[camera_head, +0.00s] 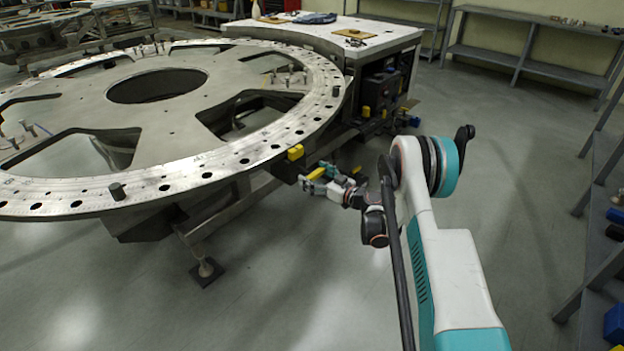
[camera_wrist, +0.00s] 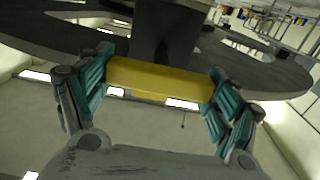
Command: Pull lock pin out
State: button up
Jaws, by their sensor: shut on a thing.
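The turret plate (camera_head: 215,158) is a large grey ring with spokes and a row of holes along its rim. My gripper (camera_head: 318,177) is beside its near right edge, just below rim height. In the wrist view my gripper (camera_wrist: 160,85) has its teal finger pads closed on the two ends of a yellow bar (camera_wrist: 160,79), which looks like the lock pin's handle. A dark grey bracket (camera_wrist: 165,35) stands right behind the bar. The pin's shaft is hidden, so I cannot tell how far it sits in.
A white-topped workbench (camera_head: 375,40) stands behind the plate at the right. A support leg (camera_head: 205,265) stands below the plate. Shelves (camera_head: 600,230) line the right side. The floor between is clear.

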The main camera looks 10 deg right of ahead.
jog(key=shift+s+d+f, duration=0.1)
jog(key=shift+s, duration=0.05)
jog(key=o, duration=1.4)
jog(key=shift+o, duration=0.2)
jog(key=shift+d, duration=0.1)
jog(key=v, duration=1.2)
